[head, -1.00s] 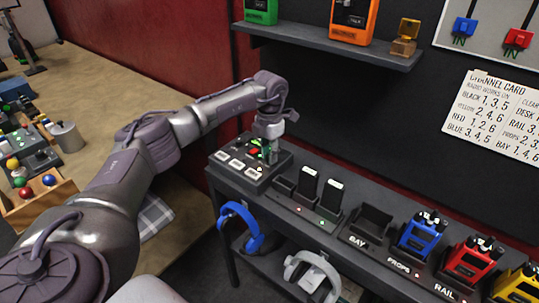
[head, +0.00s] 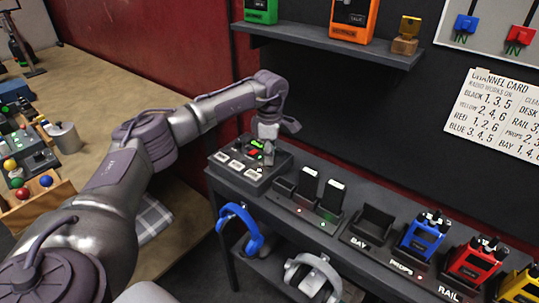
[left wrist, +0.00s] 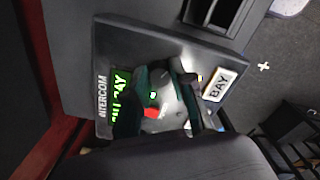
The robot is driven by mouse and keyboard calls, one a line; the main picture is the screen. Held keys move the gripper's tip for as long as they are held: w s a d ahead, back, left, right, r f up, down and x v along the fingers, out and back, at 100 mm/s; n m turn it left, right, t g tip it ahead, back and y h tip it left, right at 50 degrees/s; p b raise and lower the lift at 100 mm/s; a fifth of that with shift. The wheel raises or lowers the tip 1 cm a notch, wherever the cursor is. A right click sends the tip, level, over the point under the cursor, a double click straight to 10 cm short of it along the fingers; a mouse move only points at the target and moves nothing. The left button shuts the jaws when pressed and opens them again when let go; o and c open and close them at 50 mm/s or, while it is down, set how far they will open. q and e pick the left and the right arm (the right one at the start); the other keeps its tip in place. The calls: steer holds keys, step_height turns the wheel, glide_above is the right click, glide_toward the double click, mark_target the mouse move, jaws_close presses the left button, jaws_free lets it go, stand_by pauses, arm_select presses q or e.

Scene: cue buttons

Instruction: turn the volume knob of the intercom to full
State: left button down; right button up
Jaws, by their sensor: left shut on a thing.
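The intercom (head: 240,178) is a dark box at the left end of the bench, with a lit green display, a red button and white labelled keys. In the left wrist view, the intercom panel (left wrist: 140,48) shows its name, green display text (left wrist: 121,90), a red button (left wrist: 151,113) and a BAY label (left wrist: 218,86). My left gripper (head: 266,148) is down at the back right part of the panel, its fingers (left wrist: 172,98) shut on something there. The volume knob is hidden by the fingers, so its setting cannot be seen. My right gripper is out of view.
Right of the intercom stand charging slots with two dark handsets (head: 320,190), an empty BAY cradle (head: 372,226) and blue, red and yellow radios. A shelf (head: 330,45) hangs above.

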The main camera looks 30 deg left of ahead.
arm_select(q)
steer(key=shift+r+m, duration=0.1)
steer(key=shift+m, duration=0.2)
steer(key=c, duration=1)
jaws_free()
step_height(320, 180, up, 12)
steer(key=shift+f, duration=0.1)
